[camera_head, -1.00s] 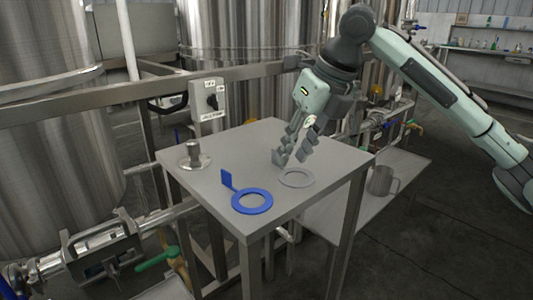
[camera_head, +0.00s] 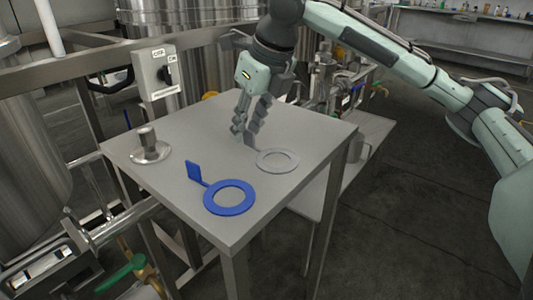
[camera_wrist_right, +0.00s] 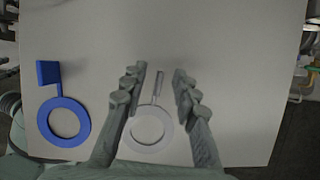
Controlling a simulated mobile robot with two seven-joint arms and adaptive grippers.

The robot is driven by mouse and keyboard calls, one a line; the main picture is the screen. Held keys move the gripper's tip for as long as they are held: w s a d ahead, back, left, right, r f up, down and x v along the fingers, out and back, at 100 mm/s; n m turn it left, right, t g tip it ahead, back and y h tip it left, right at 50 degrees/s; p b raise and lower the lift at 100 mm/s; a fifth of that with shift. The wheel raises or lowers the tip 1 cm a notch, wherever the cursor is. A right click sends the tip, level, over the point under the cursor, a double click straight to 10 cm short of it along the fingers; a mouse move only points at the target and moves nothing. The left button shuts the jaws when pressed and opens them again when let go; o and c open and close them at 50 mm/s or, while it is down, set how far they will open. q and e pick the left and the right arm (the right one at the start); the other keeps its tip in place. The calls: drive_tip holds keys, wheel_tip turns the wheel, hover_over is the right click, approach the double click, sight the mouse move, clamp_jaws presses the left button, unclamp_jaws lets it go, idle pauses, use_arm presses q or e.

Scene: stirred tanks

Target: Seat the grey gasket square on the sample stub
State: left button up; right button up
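The grey gasket (camera_head: 292,160) lies flat on the table, a thin ring with an upright tab. My right gripper (camera_head: 243,137) points down over the tab side of it. In the right wrist view the gripper (camera_wrist_right: 160,87) is open, with one finger on each side of the gasket's tab (camera_wrist_right: 158,82) and gaps showing between. The ring (camera_wrist_right: 130,130) shows nearer the bottom there. The sample stub (camera_head: 148,143), a short metal post on a round flange, stands at the left of the table with nothing on it. My left gripper is out of view.
A blue gasket (camera_head: 249,202) with an upright tab lies on the table (camera_head: 190,235) in front of the grey one. A switch box (camera_head: 157,72) on a rail stands behind the stub. The tabletop between stub and grey gasket is clear.

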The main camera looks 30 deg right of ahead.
drive_tip(key=shift+w+f, duration=0.25)
drive_tip(key=shift+f, duration=0.4)
clamp_jaws()
drive_tip(key=shift+r, duration=0.15)
